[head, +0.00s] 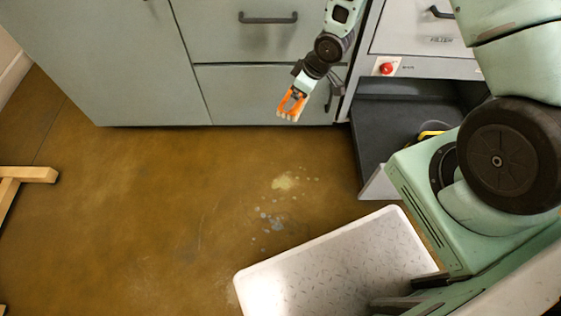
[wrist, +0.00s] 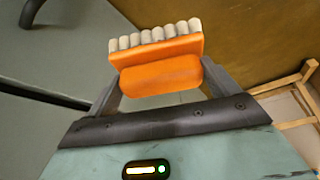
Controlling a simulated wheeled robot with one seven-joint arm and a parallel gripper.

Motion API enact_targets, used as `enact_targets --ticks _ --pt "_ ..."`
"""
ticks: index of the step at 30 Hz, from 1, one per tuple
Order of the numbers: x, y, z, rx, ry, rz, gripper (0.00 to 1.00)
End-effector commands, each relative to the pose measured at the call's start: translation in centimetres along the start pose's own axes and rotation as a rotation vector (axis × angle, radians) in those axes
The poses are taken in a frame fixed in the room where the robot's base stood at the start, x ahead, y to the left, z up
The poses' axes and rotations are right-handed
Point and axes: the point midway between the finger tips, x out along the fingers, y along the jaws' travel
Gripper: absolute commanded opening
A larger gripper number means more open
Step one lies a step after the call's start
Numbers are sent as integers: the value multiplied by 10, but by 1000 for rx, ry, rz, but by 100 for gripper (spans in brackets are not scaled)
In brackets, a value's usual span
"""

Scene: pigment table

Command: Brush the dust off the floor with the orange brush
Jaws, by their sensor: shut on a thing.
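The orange brush (head: 287,103) has a row of pale bristles along one edge. It also shows in the wrist view (wrist: 160,76), with the bristles at the far side. My gripper (wrist: 160,90) is shut on the orange brush, one finger on each side of the handle. In the head view my gripper (head: 297,94) is in front of the grey-green cabinet, and the brush appears above the floor. Dust lies on the brown floor (head: 150,200) as a pale yellowish patch (head: 285,182) with several grey spots (head: 270,220) nearby. The brush is apart from the dust.
A grey-green cabinet (head: 150,60) with dark handles stands at the back. A machine (head: 420,45) with a red button (head: 386,69) and dark open bay stands right of it. A wooden frame (head: 28,174) stands at the left.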

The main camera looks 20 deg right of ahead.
Motion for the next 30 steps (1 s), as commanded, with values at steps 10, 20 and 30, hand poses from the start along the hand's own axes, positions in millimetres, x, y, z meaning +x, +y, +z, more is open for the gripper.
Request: enact_targets --ticks 10,20,30 --pt "194 -34 58 -406 0 -172 66" --pt "264 -53 84 -589 1 -244 66" --pt "281 -54 91 -598 0 -248 66"
